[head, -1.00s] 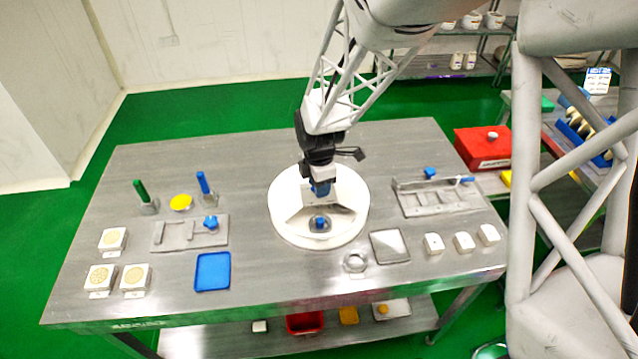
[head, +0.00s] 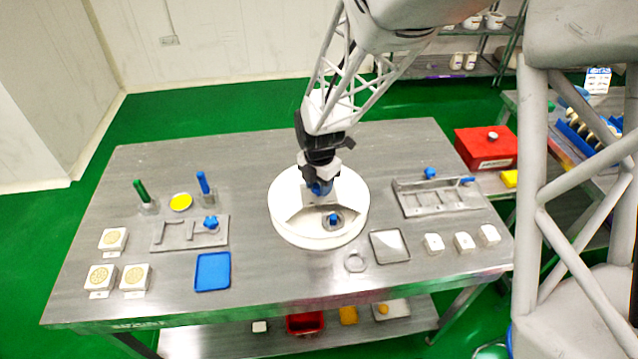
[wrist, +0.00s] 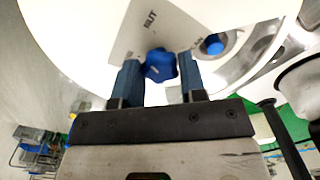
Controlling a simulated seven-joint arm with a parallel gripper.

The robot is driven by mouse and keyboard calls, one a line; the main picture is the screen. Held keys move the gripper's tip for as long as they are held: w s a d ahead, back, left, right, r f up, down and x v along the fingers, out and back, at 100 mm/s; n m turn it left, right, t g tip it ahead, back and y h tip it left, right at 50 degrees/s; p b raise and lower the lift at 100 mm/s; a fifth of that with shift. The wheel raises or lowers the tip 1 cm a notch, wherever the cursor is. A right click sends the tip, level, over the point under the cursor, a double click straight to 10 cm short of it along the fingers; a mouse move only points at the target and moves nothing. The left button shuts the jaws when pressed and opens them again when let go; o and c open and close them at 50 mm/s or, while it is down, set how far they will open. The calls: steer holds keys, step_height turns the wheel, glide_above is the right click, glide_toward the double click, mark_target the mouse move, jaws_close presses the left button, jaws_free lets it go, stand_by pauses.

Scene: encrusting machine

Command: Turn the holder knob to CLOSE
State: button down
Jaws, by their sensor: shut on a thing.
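A blue star-shaped knob (wrist: 160,66) stands on the white round unit (head: 290,225) in the middle of the table. My gripper (wrist: 159,78) is shut on this knob, one blue-padded finger on each side. In the head view my gripper (head: 320,187) comes down over the unit and hides the knob. A grey plate (wrist: 150,35) beside the knob bears lettering, partly cut off or hidden; I cannot read CLOSE. A second, smaller blue knob (wrist: 212,45) sits in a round opening nearby and also shows in the head view (head: 333,219).
A left fixture (head: 165,240) and a right fixture (head: 440,205) each have a blue knob. A blue tray (head: 212,272), a clear square tray (head: 389,246), a ring (head: 355,262) and white blocks (head: 464,242) lie around the unit. A red box (head: 486,148) stands at the right.

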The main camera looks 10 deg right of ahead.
steer(key=shift+r+n, duration=0.1)
steer(key=shift+n, duration=4.4)
steer(key=shift+a+n, duration=0.1)
steer(key=shift+n, duration=0.4)
steer(key=c, duration=0.7)
jaws_free()
steer(key=shift+r, duration=3.85)
